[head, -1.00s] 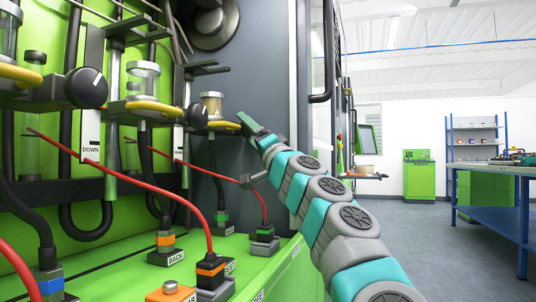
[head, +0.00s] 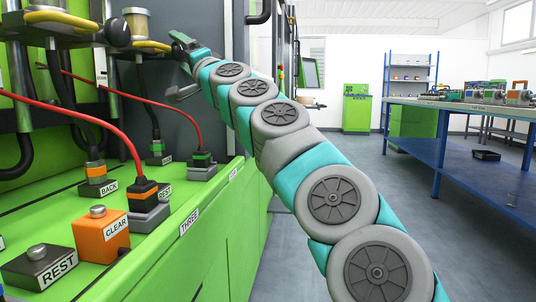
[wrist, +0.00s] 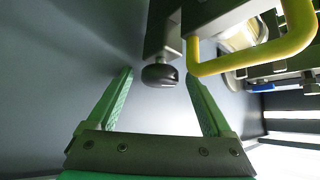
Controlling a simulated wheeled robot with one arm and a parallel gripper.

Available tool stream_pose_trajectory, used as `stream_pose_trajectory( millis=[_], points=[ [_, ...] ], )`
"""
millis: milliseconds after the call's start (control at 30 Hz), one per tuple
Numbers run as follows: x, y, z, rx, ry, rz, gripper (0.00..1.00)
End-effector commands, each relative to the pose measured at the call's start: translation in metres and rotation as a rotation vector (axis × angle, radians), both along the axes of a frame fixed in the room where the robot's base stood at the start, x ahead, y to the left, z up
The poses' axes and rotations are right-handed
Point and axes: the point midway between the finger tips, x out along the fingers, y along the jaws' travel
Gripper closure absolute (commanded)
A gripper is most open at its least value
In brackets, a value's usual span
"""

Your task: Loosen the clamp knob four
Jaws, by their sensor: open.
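In the wrist view a small dark clamp knob (wrist: 160,76) hangs under a grey bracket, beside a yellow loop handle (wrist: 255,55). My gripper (wrist: 160,73) is open, with green fingers on either side of the knob's line. The knob shows beyond or between the tips, and I see no contact. In the head view my gripper (head: 180,40) is up at the right end of the clamp row, just right of a yellow handle (head: 152,46) under an amber-filled cylinder (head: 136,22). The knob there is hidden by the gripper. No number shows on it.
Another black knob (head: 118,32) stands to the left. A dark grey panel lies behind my gripper.

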Motion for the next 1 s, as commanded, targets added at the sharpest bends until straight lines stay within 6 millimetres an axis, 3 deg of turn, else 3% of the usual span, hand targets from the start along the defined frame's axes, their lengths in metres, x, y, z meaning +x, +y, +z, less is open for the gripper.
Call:
stream_pose_trajectory(
  millis=[1000],
  points=[
    [-0.0006, -0.0002, 0.0053, 0.014, 0.260, -0.003, 0.15]
  ],
)
